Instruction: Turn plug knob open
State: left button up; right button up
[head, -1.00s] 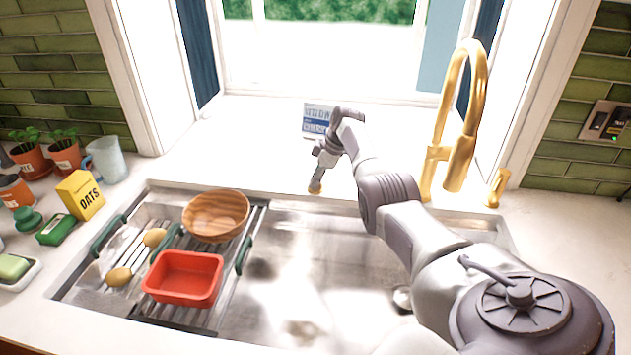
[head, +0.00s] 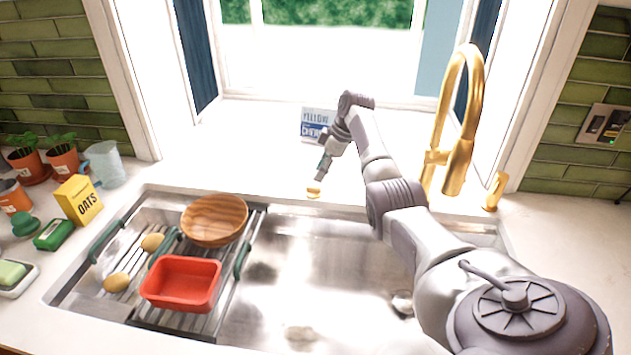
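The plug knob (head: 314,190) is a small gold piece on the white counter strip behind the sink. My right gripper (head: 322,174) points down just above the knob, slightly to its right in the picture. The fingertips are small here, so I cannot tell whether they touch the knob or how far apart they are. My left gripper is not in view.
A gold faucet (head: 470,125) stands right of my arm, with a small gold handle (head: 494,191). A blue-and-white box (head: 315,122) stands behind the gripper. A rack at left holds a wooden bowl (head: 214,218) and a red tub (head: 181,283).

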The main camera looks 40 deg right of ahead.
jog(key=v, duration=0.6)
dwell(0.5)
